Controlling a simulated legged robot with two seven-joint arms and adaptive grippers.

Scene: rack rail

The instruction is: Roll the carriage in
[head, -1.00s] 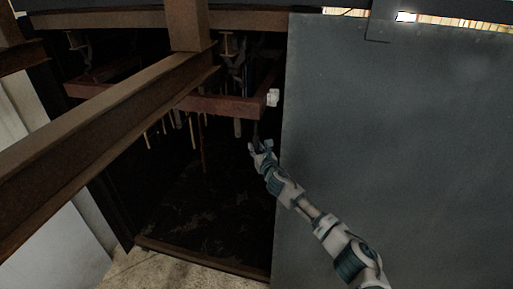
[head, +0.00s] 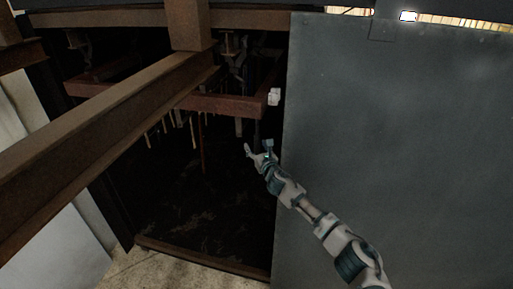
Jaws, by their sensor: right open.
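The carriage looks like a rusty red-brown frame (head: 225,106) hanging inside the dark opening, with hooks and several rods below it. It hangs from hangers (head: 229,45) under the overhead beam. My left gripper is not in view.
A large grey panel (head: 400,150) fills the right side, close beside my right arm. A thick rusty beam (head: 90,135) crosses the left foreground. A sill (head: 200,258) edges the opening's floor. The opening's lower part looks clear but dark.

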